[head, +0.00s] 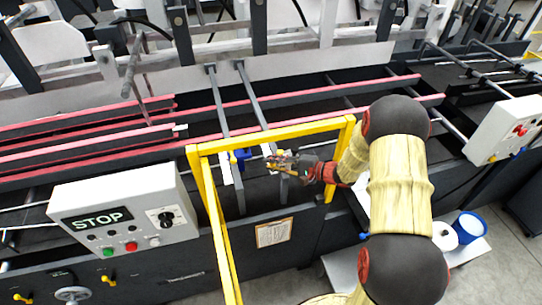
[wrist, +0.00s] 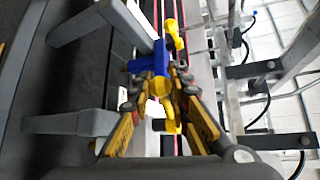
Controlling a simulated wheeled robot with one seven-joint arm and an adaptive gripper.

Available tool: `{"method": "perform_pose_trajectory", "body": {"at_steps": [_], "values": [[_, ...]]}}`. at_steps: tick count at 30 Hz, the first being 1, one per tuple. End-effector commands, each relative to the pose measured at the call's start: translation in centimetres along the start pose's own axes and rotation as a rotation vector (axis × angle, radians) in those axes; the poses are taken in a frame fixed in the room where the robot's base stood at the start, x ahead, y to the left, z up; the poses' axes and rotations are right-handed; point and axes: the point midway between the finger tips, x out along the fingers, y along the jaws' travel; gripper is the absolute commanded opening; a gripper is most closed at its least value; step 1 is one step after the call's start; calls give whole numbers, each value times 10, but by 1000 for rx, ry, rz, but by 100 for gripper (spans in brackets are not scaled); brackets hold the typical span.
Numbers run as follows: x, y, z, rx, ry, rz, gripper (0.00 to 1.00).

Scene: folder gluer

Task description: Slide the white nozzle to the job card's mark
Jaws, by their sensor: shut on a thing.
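The white nozzle (head: 267,149) is on the right-hand grey bar of the machine, mostly hidden by my gripper (head: 275,161). My gripper reaches in from the right under the yellow frame and is shut on the nozzle. In the wrist view my gripper (wrist: 157,82) has its fingers either side of a yellow knob, with white parts (wrist: 154,110) showing between and below them. A blue nozzle (head: 240,156) sits on the left-hand bar; it also shows just beyond the fingertips in the wrist view (wrist: 147,64). The job card (head: 274,233) is on the front panel; its mark is too small to read.
A grey control box with a STOP sign (head: 97,219) is at the left, another box (head: 507,130) at the right. Red belts (head: 330,90) run behind. A blue-and-white tub (head: 468,228) stands at lower right.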

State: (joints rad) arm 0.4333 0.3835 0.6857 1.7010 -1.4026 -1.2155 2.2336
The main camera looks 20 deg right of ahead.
Motion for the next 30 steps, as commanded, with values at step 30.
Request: {"method": "perform_pose_trajectory", "body": {"at_steps": [30], "values": [[-6, 4, -1, -27, -96, 31, 27]]}}
